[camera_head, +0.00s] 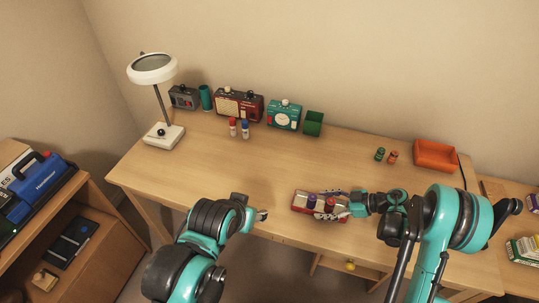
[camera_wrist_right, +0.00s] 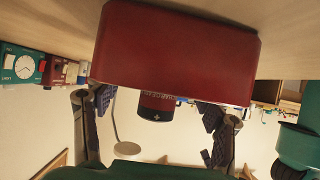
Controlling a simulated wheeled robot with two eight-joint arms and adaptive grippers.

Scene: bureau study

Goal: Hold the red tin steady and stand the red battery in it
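The red tin (camera_head: 301,207) is on the desk near its front edge; its near wall (camera_wrist_right: 175,45) fills the top of the right wrist view. In it stand a purple battery (camera_head: 312,200) and a dark red battery (camera_head: 330,204). A red battery with a black end (camera_wrist_right: 157,105) shows past the rim in the right wrist view; its lower part is hidden. My left gripper (camera_head: 252,206) is open and empty, left of the tin.
A red-topped battery (camera_head: 232,126) and a blue-topped one (camera_head: 245,129) stand before the radios. A green battery (camera_head: 380,154) and a red one (camera_head: 392,158) stand near the orange tray (camera_head: 436,155). A lamp (camera_head: 163,135) stands at left. The middle desk is clear.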

